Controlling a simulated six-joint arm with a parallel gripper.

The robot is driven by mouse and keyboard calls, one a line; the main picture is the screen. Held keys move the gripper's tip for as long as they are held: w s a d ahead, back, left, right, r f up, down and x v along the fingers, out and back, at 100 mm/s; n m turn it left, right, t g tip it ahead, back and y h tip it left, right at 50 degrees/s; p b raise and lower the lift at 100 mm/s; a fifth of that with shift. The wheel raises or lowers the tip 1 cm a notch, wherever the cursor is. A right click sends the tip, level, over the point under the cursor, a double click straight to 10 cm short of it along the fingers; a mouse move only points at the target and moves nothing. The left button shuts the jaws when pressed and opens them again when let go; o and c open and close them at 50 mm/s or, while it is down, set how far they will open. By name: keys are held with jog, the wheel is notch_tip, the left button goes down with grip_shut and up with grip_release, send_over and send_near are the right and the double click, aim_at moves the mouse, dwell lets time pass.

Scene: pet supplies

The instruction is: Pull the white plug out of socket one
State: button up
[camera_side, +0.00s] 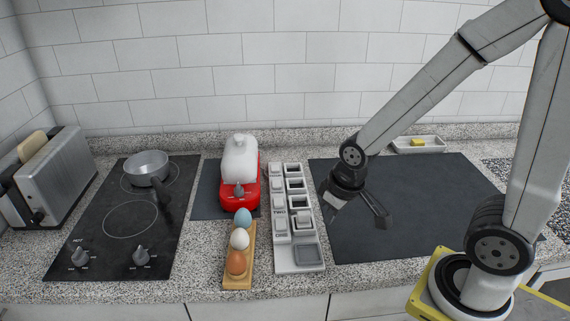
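A long white socket block (284,262) stands on the counter near the middle, with a row of dark-rimmed square sockets along its right side. Small labels run along its left side; TWO and ONE seem readable toward the near end. A pale piece that looks like the white plug (302,217) sits in the nearest socket, beside the ONE label; its shape is too small to tell well. My gripper (357,217) is to the right of the block, above the dark mat, with its fingers spread apart and nothing between them.
A grey square recess (307,254) is at the block's near end. A red and white appliance (240,165) and a wooden egg holder (238,282) stand left of it. A cooktop (105,240) with a pan (148,166) is farther left. The dark mat (430,190) is mostly clear.

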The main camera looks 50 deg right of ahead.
jog(key=o, duration=0.7)
jog(key=shift+o, duration=0.5)
jog(key=shift+w+d+m, duration=0.1)
jog(key=shift+m, duration=0.4)
jog(key=m+y, duration=0.3)
jog(key=m, duration=2.3)
send_over(304, 212)
jog(key=s+d, duration=0.2)
jog(key=shift+r+t, duration=0.1)
jog(key=shift+t, duration=0.2)
jog(key=shift+x, duration=3.85)
